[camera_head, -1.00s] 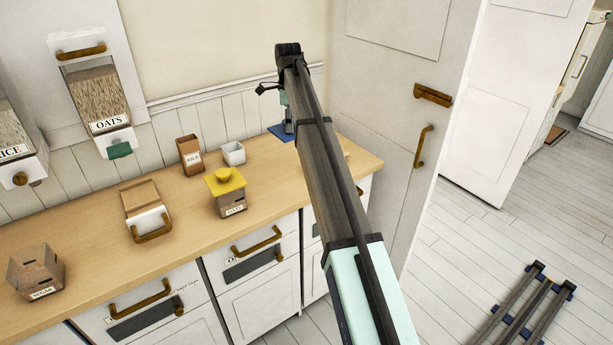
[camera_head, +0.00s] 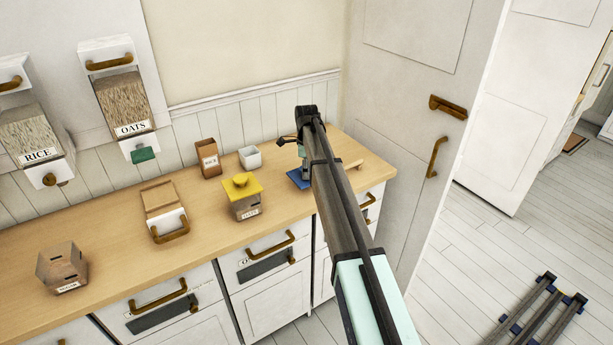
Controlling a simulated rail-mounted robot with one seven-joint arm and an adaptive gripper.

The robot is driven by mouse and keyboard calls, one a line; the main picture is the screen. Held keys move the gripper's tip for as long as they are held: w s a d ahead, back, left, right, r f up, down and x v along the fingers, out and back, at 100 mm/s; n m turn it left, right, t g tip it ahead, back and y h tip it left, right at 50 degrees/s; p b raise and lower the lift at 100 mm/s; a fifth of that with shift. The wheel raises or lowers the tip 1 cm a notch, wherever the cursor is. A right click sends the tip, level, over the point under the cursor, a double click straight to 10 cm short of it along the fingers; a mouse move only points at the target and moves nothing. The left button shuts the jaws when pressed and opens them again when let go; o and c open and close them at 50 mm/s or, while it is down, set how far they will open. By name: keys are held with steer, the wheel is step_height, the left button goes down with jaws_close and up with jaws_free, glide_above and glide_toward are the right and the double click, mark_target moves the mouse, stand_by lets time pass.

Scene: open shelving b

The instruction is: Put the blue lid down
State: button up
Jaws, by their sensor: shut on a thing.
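The blue lid (camera_head: 296,180) shows as a flat blue square at the back right of the wooden counter (camera_head: 120,235), partly hidden by my arm. My gripper (camera_head: 304,174) points down at it and is shut on it; the fingertips are mostly hidden behind the arm. The lid is level and at or just above the counter top; I cannot tell whether it touches.
The tall white cabinet (camera_head: 400,125) bounds the right side.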

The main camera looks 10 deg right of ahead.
steer(key=shift+f+p, duration=0.45)
steer(key=shift+f, duration=1.3)
steer(key=shift+f, duration=0.1)
steer(key=shift+f, duration=0.1)
steer(key=o, duration=1.2)
step_height(320, 180, up, 12)
steer(key=b, duration=0.3)
steer(key=shift+r, duration=0.2)
